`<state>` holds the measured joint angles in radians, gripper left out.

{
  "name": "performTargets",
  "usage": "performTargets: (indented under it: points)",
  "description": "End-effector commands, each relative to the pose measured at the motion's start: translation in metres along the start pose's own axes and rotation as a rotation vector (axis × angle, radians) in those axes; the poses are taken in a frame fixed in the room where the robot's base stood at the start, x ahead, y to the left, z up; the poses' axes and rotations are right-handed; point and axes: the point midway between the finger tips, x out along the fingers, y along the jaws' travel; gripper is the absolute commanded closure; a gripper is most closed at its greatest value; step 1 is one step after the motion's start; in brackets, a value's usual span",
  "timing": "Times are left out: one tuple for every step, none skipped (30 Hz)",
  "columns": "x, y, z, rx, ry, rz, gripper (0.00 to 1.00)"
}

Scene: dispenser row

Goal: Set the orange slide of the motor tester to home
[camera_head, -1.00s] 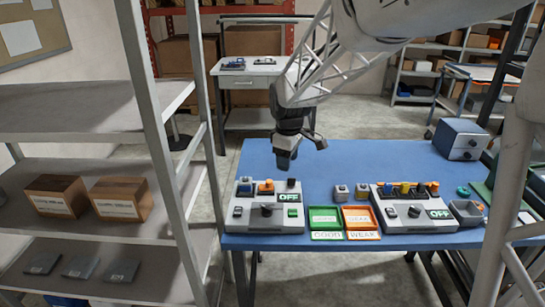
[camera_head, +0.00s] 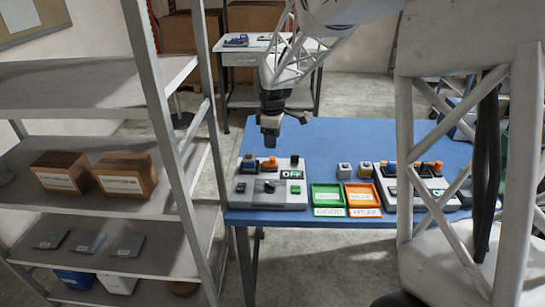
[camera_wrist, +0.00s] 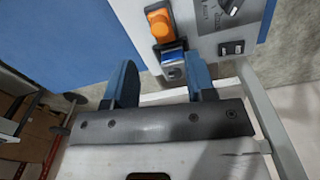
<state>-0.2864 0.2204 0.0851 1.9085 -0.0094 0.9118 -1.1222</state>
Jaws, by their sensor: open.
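The left tester (camera_head: 268,200), a grey box with a dark knob and a green OFF sign, stands at the table's left end. On its back part sits an orange piece (camera_head: 269,163), likely the slide, between a dark blue-topped block (camera_head: 249,163) and a small black part (camera_head: 294,161). My gripper (camera_head: 270,136) is above the tester's back edge. In the wrist view my open gripper (camera_wrist: 162,68) has the blue and silver block (camera_wrist: 173,62) showing between its fingers. The orange piece (camera_wrist: 158,20) lies just beyond the fingertips. I cannot tell the height gap.
A green tray (camera_head: 328,196) marked GOOD and an orange tray (camera_head: 362,196) marked WEAK lie right of the tester. Two small grey blocks (camera_head: 354,171) stand behind them. A second tester (camera_head: 430,190) is partly hidden. The blue table (camera_head: 350,138) is clear behind.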

Motion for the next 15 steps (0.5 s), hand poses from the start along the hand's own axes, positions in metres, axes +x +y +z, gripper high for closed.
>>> performTargets:
  points:
    - [0.002,0.000,0.000,0.000,0.000,-0.001,0.50]
    - [0.003,0.000,0.000,0.000,0.000,-0.001,0.50]
    - [0.005,0.000,0.000,0.000,0.000,-0.001,0.50]
    - [0.006,0.000,0.000,0.000,0.000,-0.001,0.50]
    - [0.008,0.000,0.000,0.000,0.000,-0.001,0.50]
    - [0.011,0.000,0.000,0.000,-0.001,-0.001,0.50]
    - [0.014,0.000,0.000,0.000,-0.001,-0.001,0.50]
    - [0.017,0.000,0.000,0.000,-0.001,-0.001,0.50]
    - [0.021,0.000,0.000,0.000,-0.001,-0.001,0.50]
    - [0.025,0.000,0.000,0.000,-0.001,-0.001,0.50]
    - [0.028,0.000,0.000,0.000,-0.001,-0.001,0.50]
    - [0.034,0.000,0.000,0.000,-0.001,-0.002,0.50]
    - [0.037,0.000,0.000,0.000,-0.001,-0.003,0.50]
    - [0.041,0.000,0.000,0.001,-0.001,-0.003,0.50]
    - [0.046,0.000,0.000,0.001,-0.001,-0.002,0.50]
